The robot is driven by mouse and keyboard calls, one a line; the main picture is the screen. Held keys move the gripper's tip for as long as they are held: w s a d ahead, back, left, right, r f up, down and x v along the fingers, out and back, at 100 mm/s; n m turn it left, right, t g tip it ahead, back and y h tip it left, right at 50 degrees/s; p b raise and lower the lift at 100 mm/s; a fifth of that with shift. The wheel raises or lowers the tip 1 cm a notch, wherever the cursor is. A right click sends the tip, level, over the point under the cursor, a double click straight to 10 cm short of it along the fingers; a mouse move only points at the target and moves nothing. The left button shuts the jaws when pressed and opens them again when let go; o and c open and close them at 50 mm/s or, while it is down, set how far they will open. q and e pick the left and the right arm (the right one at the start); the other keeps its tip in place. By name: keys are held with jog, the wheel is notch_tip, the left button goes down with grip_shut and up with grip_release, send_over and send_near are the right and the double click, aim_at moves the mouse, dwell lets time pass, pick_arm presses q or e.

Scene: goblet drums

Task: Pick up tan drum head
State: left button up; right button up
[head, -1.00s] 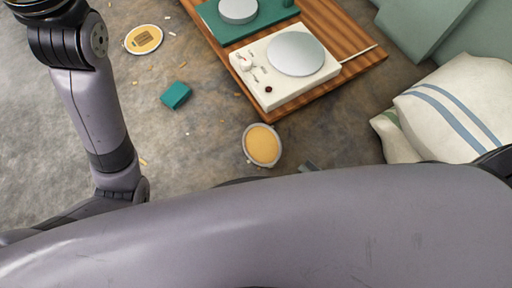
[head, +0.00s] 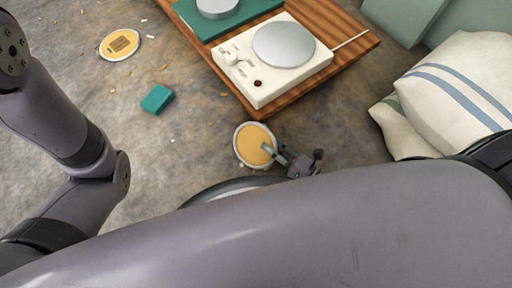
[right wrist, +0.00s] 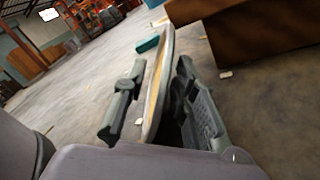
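The tan drum head (head: 250,140), a round tan disc with a pale rim, is on the concrete floor in front of the wooden board. My right gripper (head: 268,150) is at its right side, with a finger overlapping the tan face. In the right wrist view the drum head (right wrist: 158,75) shows nearly edge-on between the two fingers of my right gripper (right wrist: 160,64). The fingers are apart, with a visible gap between the left finger and the disc. Contact on the right finger's side is unclear. My left gripper is out of view.
A wooden board (head: 351,50) carries a cream device (head: 262,87) with a grey disc and a green one. A teal block (head: 157,98) and another yellow disc (head: 119,44) lie on the floor. Striped pillows (head: 455,85) are at right. Small scraps litter the floor.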

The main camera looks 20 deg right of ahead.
aim_at(260, 136)
jog(key=b+x, duration=0.1)
jog(key=x, duration=0.1)
jog(key=b+x, duration=0.2)
jog(key=shift+w+d+f, duration=0.2)
jog(key=shift+w, duration=0.05)
jog(key=shift+w+a+r, duration=0.15)
jog(key=shift+w+a, duration=0.2)
jog(key=shift+w, duration=0.1)
jog(key=shift+c, duration=0.5)
grip_shut()
